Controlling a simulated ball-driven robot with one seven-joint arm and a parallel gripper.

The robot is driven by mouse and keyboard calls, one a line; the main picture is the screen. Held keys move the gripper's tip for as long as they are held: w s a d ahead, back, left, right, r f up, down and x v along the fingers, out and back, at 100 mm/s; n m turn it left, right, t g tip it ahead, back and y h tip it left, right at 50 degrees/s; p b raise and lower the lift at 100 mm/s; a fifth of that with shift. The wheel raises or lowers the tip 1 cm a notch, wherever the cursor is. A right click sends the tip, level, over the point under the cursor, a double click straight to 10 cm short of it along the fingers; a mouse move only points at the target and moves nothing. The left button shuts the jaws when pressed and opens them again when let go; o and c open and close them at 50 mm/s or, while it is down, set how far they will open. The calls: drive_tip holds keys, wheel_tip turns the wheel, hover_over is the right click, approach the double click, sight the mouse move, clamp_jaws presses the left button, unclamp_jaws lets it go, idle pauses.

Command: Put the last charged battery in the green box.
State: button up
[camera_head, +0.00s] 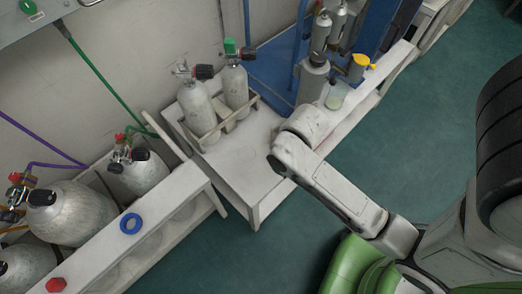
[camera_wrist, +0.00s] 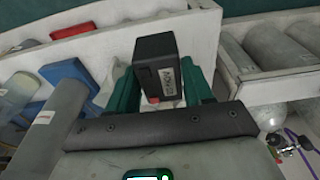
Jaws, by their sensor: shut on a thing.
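A black battery (camera_wrist: 157,55) with a white label is between the green fingers of my gripper (camera_wrist: 160,85) in the wrist view. The fingers are shut on its sides. The writing on the label is too small to read surely. A small red part shows at the battery's lower edge. In the head view my arm reaches over the white bench (camera_head: 238,165), and its end hides the gripper and the battery. I cannot make out a green box in either view.
Two cylinders (camera_head: 197,104) stand in a rack on the bench. A grey bottle (camera_head: 313,78), a beaker (camera_head: 336,96) and a yellow-topped container (camera_head: 357,67) stand beyond my arm. Blue objects (camera_wrist: 68,75) and a red one (camera_wrist: 73,31) lie left of the battery. Green floor is open at right.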

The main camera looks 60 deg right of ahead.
drive_tip(key=w+d+f, duration=0.2)
drive_tip(key=w, duration=0.1)
drive_tip(key=w+d+f+b, duration=0.1)
drive_tip(key=w+d+f, duration=0.1)
drive_tip(key=w+f, duration=0.1)
drive_tip(key=w+d+f+b, duration=0.1)
drive_tip(key=w+d+f, duration=0.1)
drive_tip(key=w+f, duration=0.1)
drive_tip(key=shift+w+f, duration=0.1)
drive_tip(key=shift+w, duration=0.5)
drive_tip(key=shift+w+d+f+b, duration=0.35)
drive_tip(key=shift+w+f, duration=0.2)
drive_tip(key=shift+f, duration=1.6)
drive_tip(key=shift+f, duration=0.1)
drive_tip(key=o, duration=1.1)
